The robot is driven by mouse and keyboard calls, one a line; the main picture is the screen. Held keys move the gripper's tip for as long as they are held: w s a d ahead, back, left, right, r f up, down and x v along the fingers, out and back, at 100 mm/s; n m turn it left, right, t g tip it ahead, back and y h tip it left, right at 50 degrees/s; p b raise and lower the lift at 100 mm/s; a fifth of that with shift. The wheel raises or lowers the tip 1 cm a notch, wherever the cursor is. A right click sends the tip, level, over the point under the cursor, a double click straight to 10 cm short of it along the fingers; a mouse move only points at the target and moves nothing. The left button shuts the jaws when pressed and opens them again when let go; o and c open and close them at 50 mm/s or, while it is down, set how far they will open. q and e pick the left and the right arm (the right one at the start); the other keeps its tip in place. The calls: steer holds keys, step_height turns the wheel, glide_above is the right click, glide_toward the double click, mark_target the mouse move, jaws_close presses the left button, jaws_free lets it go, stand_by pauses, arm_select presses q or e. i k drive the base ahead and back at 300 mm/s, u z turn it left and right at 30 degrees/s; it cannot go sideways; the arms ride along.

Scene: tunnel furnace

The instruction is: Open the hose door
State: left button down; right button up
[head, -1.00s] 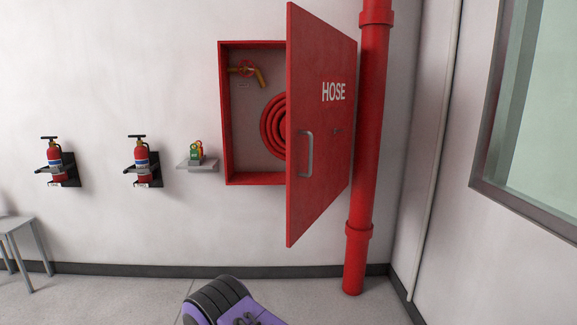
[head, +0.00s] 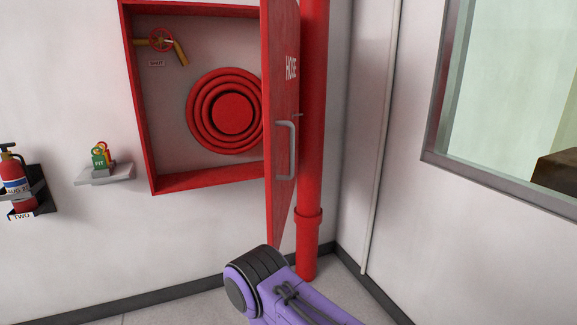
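The red hose door (head: 282,120), lettered HOSE, stands wide open, swung out from the red hose cabinet (head: 133,110) on its right side. Its metal handle (head: 285,150) is on the door's face, with nothing holding it. Inside the cabinet show a coiled red hose reel (head: 232,113) and a valve (head: 161,40) with a small SHUT label. A purple and black part of my arm is at the bottom of the view, below the door. Neither of my grippers shows.
A red vertical pipe (head: 312,130) stands just right of the door. A fire extinguisher (head: 15,182) and a small shelf (head: 105,173) with tags are on the wall at left. A window (head: 510,110) is in the right wall.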

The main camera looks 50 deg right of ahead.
mark_target(280, 20)
steer(key=z, duration=0.95)
steer(key=i, duration=0.85)
steer(key=z, duration=0.95)
